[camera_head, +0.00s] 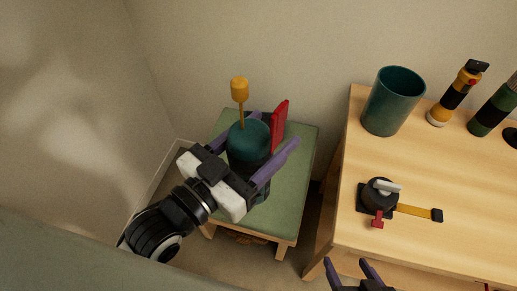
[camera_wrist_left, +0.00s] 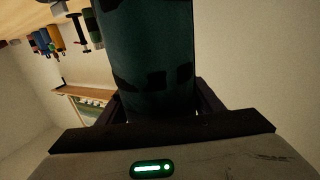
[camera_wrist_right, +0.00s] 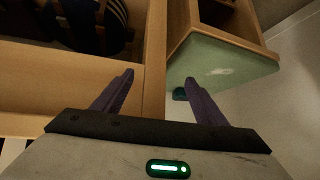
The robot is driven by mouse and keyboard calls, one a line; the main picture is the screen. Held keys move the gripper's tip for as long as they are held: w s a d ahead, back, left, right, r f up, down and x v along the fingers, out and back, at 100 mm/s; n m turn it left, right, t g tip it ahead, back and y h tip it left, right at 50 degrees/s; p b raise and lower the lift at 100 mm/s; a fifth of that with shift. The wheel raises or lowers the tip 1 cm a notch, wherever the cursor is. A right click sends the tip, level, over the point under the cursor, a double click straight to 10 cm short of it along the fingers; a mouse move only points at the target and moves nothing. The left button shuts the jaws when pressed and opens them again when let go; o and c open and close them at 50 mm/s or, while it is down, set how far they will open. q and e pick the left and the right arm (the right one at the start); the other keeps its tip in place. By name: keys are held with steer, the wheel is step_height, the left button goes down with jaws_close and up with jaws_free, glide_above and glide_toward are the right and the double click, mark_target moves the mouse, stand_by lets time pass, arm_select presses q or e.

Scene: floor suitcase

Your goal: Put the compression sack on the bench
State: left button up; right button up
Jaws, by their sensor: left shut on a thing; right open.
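The compression sack (camera_head: 249,140), a dark teal cylinder, stands roughly upright over the green-topped bench (camera_head: 293,190) in the head view. My left gripper (camera_head: 273,132) is shut on it, one purple finger on each side. In the left wrist view the sack (camera_wrist_left: 150,45) fills the space between the fingers and shows dark patches. The gripper hides its lower part, so I cannot tell whether it touches the bench. My right gripper (camera_head: 350,268) is open and empty at the bottom of the head view. The bench (camera_wrist_right: 225,62) also shows in the right wrist view.
A yellow-handled tool (camera_head: 239,90) and a red flat object (camera_head: 280,122) show behind the sack. The wooden table (camera_head: 460,190) on the right holds a teal cup (camera_head: 392,102), a yellow-black flashlight (camera_head: 455,95) and a black strapped device (camera_head: 379,195). An open drawer (camera_wrist_right: 70,80) lies below my right gripper.

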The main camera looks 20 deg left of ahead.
steer(key=shift+o, duration=0.9)
step_height(320, 180, down, 8)
steer(key=b, duration=0.8)
steer(key=shift+s+a+f+b, duration=0.2)
steer(key=shift+s+a+b, duration=0.1)
steer(key=shift+s+a, duration=0.15)
arm_select(q)
steer(key=w+a+f+n+t+y+b, duration=0.1)
steer(key=w+a+f+n+y+b, duration=0.15)
steer(key=w+f+b, duration=0.75)
steer(key=w+a+f+n+t+y+b, duration=0.1)
steer(key=w+a+f+y, duration=0.35)
steer(key=f, duration=1.05)
step_height(320, 180, down, 10)
steer(key=w+d+h+b, duration=0.1)
steer(key=w+h+b, duration=0.1)
steer(key=b, duration=0.1)
steer(key=shift+d+b, duration=0.25)
steer(key=shift+b, duration=0.1)
arm_select(e)
step_height(320, 180, down, 8)
steer(key=a, duration=0.1)
steer(key=shift+w+a+f+t+y, duration=0.15)
steer(key=shift+w+a+t+y, duration=0.2)
steer(key=shift+w+t+y, duration=0.1)
